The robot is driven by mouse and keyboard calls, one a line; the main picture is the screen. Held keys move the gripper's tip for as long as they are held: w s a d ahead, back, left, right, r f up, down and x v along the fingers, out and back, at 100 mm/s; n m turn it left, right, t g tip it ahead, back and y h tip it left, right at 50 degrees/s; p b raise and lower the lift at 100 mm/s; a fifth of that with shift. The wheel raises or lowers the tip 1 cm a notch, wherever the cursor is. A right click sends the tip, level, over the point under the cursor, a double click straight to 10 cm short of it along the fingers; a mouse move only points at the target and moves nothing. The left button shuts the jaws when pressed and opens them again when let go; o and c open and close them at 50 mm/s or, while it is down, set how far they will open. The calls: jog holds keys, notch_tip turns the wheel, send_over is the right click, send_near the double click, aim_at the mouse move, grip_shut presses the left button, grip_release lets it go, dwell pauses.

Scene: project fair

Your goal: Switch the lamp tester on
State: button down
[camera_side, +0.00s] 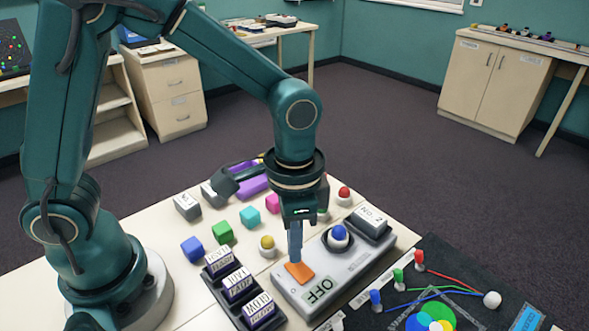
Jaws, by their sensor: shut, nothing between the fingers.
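The lamp tester (354,279) is a grey box on the table. It has an orange switch piece (300,271) at its left end, a blue-topped round part (339,233) in a dark ring, and a pale label reading OFF (320,291) on the front side. A dark block with a white lettered top (370,219) is at its far right end. My gripper (296,259) points straight down with its fingers shut and empty. Its tips are right at the orange piece; I cannot tell whether they touch it.
A dark rack of labelled blocks (239,287) stands close left of the tester. Coloured cubes, including a green one (222,232), and round knobs lie behind. A black board (468,262) with coloured pegs and wires is at the right.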

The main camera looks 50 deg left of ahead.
jog(key=shift+f, duration=0.8)
dwell(0.4)
jog(key=shift+r, duration=3.5)
jog(key=s+a+r+n+t, duration=0.2)
jog(key=a+r+n+t, duration=0.1)
jog(key=a+r, duration=0.35)
jog(key=s+a+f+n+t, duration=0.1)
jog(key=s+a+n+t, duration=0.1)
jog(key=s, duration=0.3)
jog(key=shift+a+f+n+t, duration=0.3)
jog(key=shift+a+f+n, duration=0.05)
jog(key=shift+n, duration=0.15)
